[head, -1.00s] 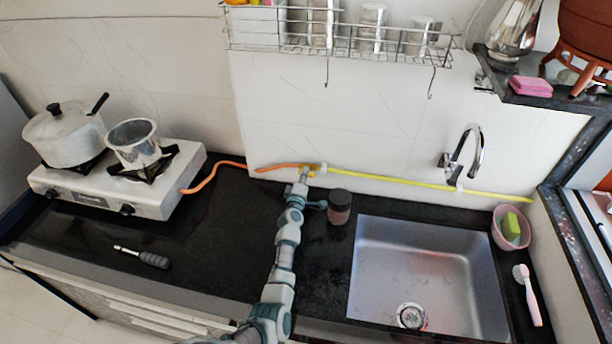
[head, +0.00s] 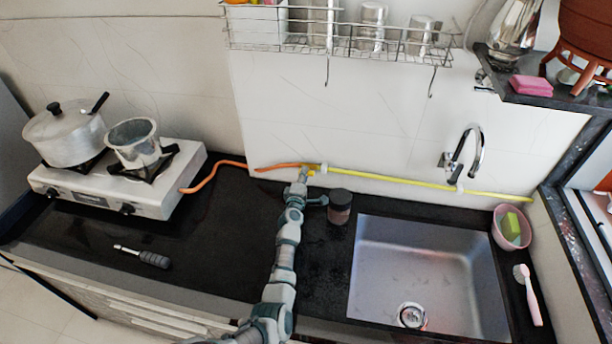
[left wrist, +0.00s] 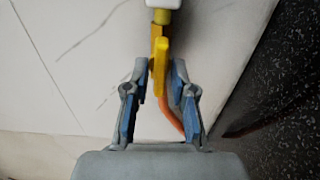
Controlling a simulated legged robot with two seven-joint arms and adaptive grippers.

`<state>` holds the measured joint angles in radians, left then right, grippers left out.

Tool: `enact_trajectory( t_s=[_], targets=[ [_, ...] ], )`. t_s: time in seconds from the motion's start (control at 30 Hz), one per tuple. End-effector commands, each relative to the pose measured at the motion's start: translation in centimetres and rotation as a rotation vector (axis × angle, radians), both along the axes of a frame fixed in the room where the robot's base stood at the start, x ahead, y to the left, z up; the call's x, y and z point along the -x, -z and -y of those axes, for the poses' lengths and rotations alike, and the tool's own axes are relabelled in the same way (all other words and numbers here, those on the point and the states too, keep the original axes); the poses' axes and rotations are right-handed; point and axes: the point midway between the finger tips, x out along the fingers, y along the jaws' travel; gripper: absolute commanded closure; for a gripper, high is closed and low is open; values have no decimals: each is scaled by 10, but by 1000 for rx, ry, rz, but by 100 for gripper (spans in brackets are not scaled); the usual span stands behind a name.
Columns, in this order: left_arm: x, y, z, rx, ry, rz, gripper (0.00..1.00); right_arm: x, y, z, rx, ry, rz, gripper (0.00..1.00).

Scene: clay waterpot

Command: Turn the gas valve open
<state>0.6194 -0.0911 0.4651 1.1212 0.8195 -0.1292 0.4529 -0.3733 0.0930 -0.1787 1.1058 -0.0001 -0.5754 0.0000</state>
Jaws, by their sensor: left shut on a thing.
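The gas valve has a yellow handle, which shows in the left wrist view (left wrist: 160,66) between the fingers of my left gripper (left wrist: 155,88). My left gripper is shut on this handle. In the head view, my left gripper (head: 303,175) is at the yellow valve (head: 311,171), low on the white wall, and covers part of it. An orange hose (head: 280,166) joins the valve from the left and a yellow pipe (head: 420,182) runs off to the right. My right gripper is not in view.
A dark jar (head: 339,207) stands close to the right of my left gripper. The sink (head: 425,270) is further right. A white stove (head: 150,195) with a pot (head: 65,137) is at left. A screwdriver (head: 143,256) lies on the counter. A wire rack (head: 340,42) hangs above.

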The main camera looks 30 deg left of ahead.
Motion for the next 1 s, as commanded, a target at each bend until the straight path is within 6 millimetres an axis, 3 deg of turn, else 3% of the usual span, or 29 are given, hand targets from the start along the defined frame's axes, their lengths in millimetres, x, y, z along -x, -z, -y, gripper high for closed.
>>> enact_trajectory(
  t_s=[0.03, 0.07, 0.1, 0.53, 1.0],
  targets=[
    [0, 3, 3, 2, 7, -5, 100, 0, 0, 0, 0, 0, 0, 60],
    [0, 3, 3, 2, 7, -5, 68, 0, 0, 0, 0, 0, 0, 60],
    [0, 3, 3, 2, 6, -5, 62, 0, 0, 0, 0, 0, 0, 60],
    [9, 1, 4, 5, 5, 1, 62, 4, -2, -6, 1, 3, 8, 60],
    [94, 3, 27, 0, 3, -5, 62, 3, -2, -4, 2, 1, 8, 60]
  ],
)
